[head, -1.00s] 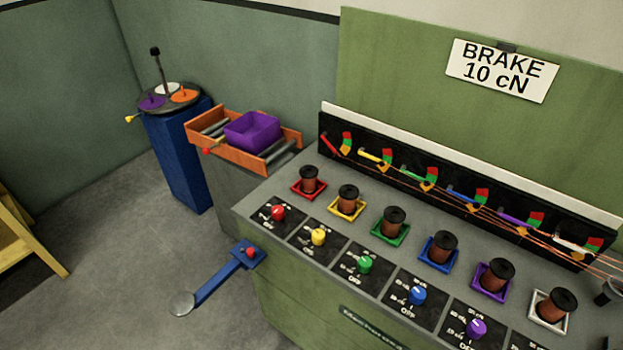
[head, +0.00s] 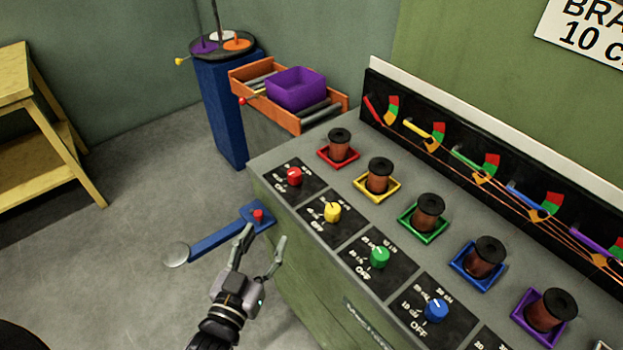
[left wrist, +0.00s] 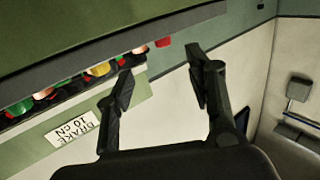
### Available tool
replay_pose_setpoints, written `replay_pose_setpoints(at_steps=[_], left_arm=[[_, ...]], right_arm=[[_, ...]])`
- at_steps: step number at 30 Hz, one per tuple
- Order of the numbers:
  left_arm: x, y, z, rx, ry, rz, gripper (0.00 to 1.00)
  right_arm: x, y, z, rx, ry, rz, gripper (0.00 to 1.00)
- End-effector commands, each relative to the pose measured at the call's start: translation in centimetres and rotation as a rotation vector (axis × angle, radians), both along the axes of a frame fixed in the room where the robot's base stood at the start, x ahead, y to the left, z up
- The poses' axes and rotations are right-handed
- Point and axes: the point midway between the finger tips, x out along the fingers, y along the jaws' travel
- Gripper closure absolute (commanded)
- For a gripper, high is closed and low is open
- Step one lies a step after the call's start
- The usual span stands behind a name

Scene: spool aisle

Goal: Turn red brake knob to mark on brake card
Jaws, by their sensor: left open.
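The red brake knob (head: 294,176) sits on its black dial plate at the left end of the grey bench top in the head view. It also shows at the bench edge in the left wrist view (left wrist: 163,42). The brake card (head: 590,30) hangs on the green wall, cut off by the picture edge; the left wrist view shows it upside down (left wrist: 72,129), reading BRAKE 10 cN. My left gripper (head: 262,244) is open and empty, in front of the bench's left end and apart from the red knob. My right gripper is not in view.
Yellow (head: 332,212), green (head: 380,257) and blue (head: 436,310) knobs follow along the bench. Copper spools stand behind them in coloured trays. A blue pedal arm (head: 215,238) juts out near my left gripper. An orange roller tray (head: 325,122) holds a purple bin (head: 296,92).

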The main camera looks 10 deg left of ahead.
Motion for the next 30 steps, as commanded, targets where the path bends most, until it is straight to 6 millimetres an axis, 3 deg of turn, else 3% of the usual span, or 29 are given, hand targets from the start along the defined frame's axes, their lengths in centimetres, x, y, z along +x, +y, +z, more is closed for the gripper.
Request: replay_pose_setpoints(at_steps=[3,8,24,30], left_arm=[[0.0,0.2,1.5,-0.002,-0.034,0.004,0.51],[1.5,0.1,1.9,-0.002,-0.040,0.004,0.51],[12.6,-0.8,1.9,-0.002,-0.038,0.003,0.51],[15.8,-1.0,1.7,-0.002,-0.036,0.004,0.51]], right_arm=[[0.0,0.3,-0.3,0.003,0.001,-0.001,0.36],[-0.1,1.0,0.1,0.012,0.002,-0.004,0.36],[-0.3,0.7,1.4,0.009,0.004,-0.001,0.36],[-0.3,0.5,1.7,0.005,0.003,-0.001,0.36]])
